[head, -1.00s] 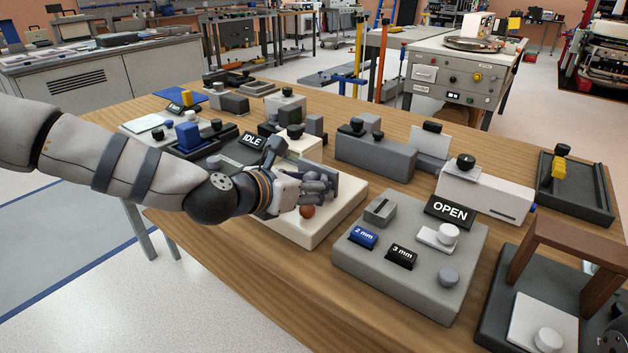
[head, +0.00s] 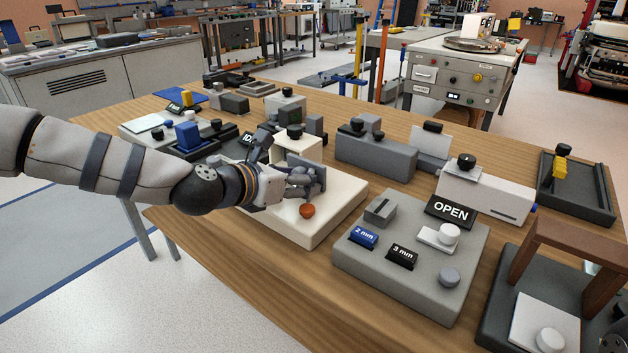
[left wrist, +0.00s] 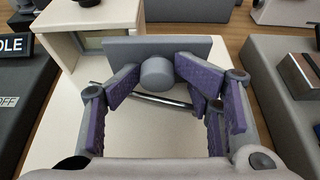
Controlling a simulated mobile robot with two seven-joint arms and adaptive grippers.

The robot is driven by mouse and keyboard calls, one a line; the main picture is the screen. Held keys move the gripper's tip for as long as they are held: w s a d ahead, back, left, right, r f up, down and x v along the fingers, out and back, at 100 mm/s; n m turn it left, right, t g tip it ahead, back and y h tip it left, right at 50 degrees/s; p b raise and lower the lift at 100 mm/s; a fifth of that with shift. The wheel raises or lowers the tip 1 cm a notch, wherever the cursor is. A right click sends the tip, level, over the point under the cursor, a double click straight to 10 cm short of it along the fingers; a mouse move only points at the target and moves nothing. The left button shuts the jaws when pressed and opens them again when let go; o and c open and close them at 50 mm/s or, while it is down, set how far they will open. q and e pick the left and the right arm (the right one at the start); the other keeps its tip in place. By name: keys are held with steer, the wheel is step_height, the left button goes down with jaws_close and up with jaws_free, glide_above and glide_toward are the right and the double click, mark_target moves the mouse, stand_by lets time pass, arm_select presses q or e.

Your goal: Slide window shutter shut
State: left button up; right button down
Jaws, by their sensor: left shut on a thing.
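The window shutter is a grey upright panel with a round grey knob. In the left wrist view the panel (left wrist: 185,47) spans the middle, and its knob (left wrist: 157,73) sits between my fingers. My left gripper (head: 308,184) is shut on the knob; it also shows in the left wrist view (left wrist: 158,80) with purple finger pads. The cream housing (head: 298,147) has a window opening (left wrist: 103,40) with a greenish pane, left of the panel in the wrist view. The panel partly overlaps the opening, leaving its left part visible. In the head view my fingers hide much of the shutter.
An orange knob (head: 307,210) stands on the cream base (head: 335,219), just in front of my gripper. A grey box with an OPEN sign (head: 450,212) stands to the right. Dark blocks (head: 375,157) stand behind. Bare wood (head: 250,275) lies in front.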

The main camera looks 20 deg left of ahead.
arm_select(q)
steer(key=shift+w+a+r+b, duration=0.15)
steer(key=shift+w+a, duration=0.3)
steer(key=shift+a, duration=0.5)
steer(key=shift+w+a+r+b, duration=0.2)
steer(key=shift+w+a, duration=0.2)
steer(key=shift+a, duration=0.55)
steer(key=shift+w+a+r+b, duration=0.15)
steer(key=shift+w+a, duration=0.3)
steer(key=shift+a, duration=0.5)
steer(key=shift+c, duration=0.2)
steer(key=o, duration=0.6)
steer(key=shift+o, duration=0.2)
steer(key=shift+w, duration=0.15)
arm_select(e)
steer(key=shift+s+f, duration=0.25)
steer(key=shift+f, duration=0.15)
